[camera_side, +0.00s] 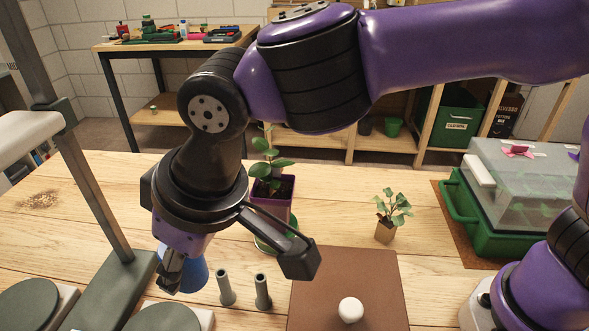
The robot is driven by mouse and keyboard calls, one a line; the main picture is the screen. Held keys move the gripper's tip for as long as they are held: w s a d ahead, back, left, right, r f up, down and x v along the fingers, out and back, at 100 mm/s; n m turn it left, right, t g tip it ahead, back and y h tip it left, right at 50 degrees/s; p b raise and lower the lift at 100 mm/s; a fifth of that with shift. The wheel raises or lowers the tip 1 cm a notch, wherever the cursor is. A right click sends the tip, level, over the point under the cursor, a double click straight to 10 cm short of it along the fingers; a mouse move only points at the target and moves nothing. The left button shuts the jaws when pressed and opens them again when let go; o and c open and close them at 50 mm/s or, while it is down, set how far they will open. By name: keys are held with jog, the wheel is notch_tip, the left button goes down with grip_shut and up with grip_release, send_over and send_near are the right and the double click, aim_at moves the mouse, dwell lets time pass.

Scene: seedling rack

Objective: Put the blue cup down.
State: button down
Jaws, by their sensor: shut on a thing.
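The blue cup (197,275) is at the lower left in the side view, mostly hidden behind my gripper and wrist. My gripper (170,280) points down and is shut on the blue cup. The cup's visible side flares out to the right of the fingers. I cannot tell whether its base touches the wooden table or hangs a little above it.
Two grey-green pegs (262,292) stand just right of the cup. Round dark discs (165,318) and a metal stand (110,285) lie left and in front. A purple potted plant (272,200) stands behind. A brown mat (385,285) holds a white ball (350,309).

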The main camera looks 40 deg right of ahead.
jog(key=shift+r, duration=0.95)
jog(key=shift+w+d, duration=0.2)
jog(key=shift+d, duration=0.05)
jog(key=w+d+m+h, duration=0.1)
jog(key=w+d+m, duration=0.25)
jog(key=d, duration=0.55)
jog(key=w+d+m+h, duration=0.2)
jog(key=w+d+m, duration=0.15)
jog(key=d, duration=0.45)
jog(key=w+d+m+h, duration=0.1)
jog(key=w+d+m, duration=0.25)
jog(key=d, duration=0.55)
jog(key=shift+m, duration=0.35)
jog(key=w+d+f, duration=0.1)
jog(key=d+f, duration=0.2)
jog(key=f, duration=0.1)
jog(key=w+d+f, duration=0.1)
jog(key=d+f, duration=0.2)
jog(key=f, duration=0.1)
jog(key=w+d+f, duration=0.1)
jog(key=d+f, duration=0.2)
jog(key=d, duration=0.1)
jog(key=shift+w+f, duration=0.35)
jog(key=shift+f, duration=0.05)
jog(key=shift+d+f, duration=0.15)
jog(key=shift+w+f, duration=0.1)
jog(key=shift+f, duration=1.85)
jog(key=shift+f, duration=0.1)
